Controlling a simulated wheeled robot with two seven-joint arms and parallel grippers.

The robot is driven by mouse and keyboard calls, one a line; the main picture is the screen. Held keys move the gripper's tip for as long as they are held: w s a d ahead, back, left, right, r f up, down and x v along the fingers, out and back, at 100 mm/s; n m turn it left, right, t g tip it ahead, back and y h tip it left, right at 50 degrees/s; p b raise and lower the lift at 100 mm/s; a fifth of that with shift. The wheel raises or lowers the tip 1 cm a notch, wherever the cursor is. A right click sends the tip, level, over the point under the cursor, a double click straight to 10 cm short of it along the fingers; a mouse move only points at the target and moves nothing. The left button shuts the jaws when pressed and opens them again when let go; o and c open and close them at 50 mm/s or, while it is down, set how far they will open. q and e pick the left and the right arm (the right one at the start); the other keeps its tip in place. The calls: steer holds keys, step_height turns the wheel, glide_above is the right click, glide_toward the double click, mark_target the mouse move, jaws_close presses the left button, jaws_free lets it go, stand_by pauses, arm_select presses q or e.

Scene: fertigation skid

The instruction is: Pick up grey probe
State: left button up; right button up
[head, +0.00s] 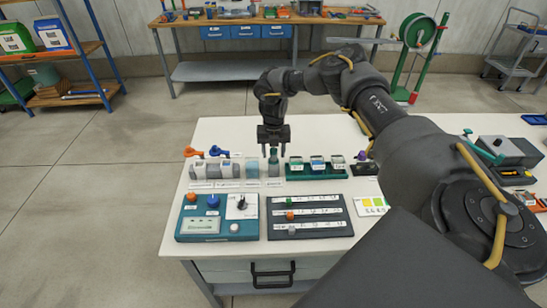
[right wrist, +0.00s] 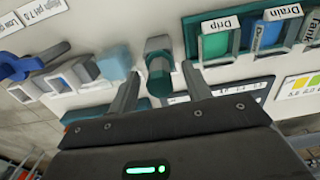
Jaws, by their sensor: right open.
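My right gripper (head: 273,150) is open over the back row of the white table, its fingers pointing down. A grey-teal upright piece (head: 273,160), which seems to be the grey probe, stands between or just behind its fingertips. In the right wrist view my open gripper (right wrist: 160,75) has one finger on each side of this round piece (right wrist: 159,72), with a gap showing on both sides. The piece has a dark teal end and a grey body. Its lower part is hard to make out. My left gripper is not in view.
A green rack (head: 316,174) with labelled vials stands close right of the gripper. Grey-white blocks with orange (head: 193,152) and blue (head: 219,151) handles stand to the left. A teal control box (head: 217,228) and a dark slider panel (head: 308,229) lie in front.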

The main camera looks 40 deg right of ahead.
steer(key=shift+f, duration=0.75)
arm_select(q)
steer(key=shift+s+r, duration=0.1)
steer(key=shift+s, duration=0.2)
arm_select(e)
steer(key=shift+c, duration=0.4)
steer(key=c, duration=0.8)
steer(key=shift+r, duration=0.1)
